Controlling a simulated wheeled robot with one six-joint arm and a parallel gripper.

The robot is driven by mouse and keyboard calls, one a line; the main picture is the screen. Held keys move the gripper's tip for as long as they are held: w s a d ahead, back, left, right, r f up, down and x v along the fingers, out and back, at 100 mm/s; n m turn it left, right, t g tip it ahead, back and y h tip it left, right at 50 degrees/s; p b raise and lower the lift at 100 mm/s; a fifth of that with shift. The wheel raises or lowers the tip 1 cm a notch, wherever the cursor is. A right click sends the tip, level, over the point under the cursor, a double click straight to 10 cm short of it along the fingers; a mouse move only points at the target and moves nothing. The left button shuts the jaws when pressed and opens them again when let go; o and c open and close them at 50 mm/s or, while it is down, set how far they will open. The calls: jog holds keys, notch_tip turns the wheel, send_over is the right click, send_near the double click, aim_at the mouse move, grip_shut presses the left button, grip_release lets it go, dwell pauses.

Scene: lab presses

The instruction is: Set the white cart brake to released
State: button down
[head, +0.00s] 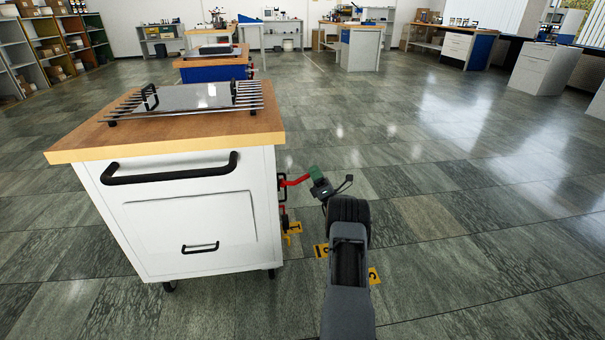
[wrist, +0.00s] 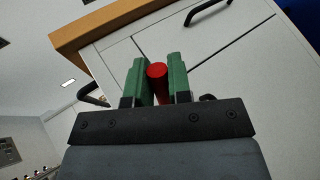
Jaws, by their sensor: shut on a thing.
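The white cart (head: 180,215) with a wooden top stands at the left in the head view; its white panel also fills much of the wrist view (wrist: 240,60). A red brake lever (head: 293,182) sticks out from the cart's right side. My gripper (head: 318,174) is at the lever's outer end. In the wrist view my gripper's green fingers (wrist: 160,80) are shut on the red lever (wrist: 157,71), whose round end shows between them. The lever's mount on the cart is partly hidden.
A metal rack with a plate (head: 190,97) lies on the cart top. Yellow floor markings (head: 321,250) lie beside the cart, partly behind my arm. A blue cart (head: 212,70) stands behind. The floor to the right is clear.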

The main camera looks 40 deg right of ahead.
jog(key=shift+s+d+f+m+t+h, duration=0.1)
jog(key=shift+f+m+t+h, duration=0.1)
jog(key=shift+f+m+h, duration=0.3)
jog(key=shift+d+f+m+t+h, duration=0.1)
jog(key=shift+f+m+t+h, duration=0.1)
jog(key=shift+m+h, duration=0.5)
jog(key=c, duration=1.1)
grip_release()
jog(key=shift+r, duration=0.1)
jog(key=shift+a+b, duration=0.1)
jog(key=shift+b, duration=0.25)
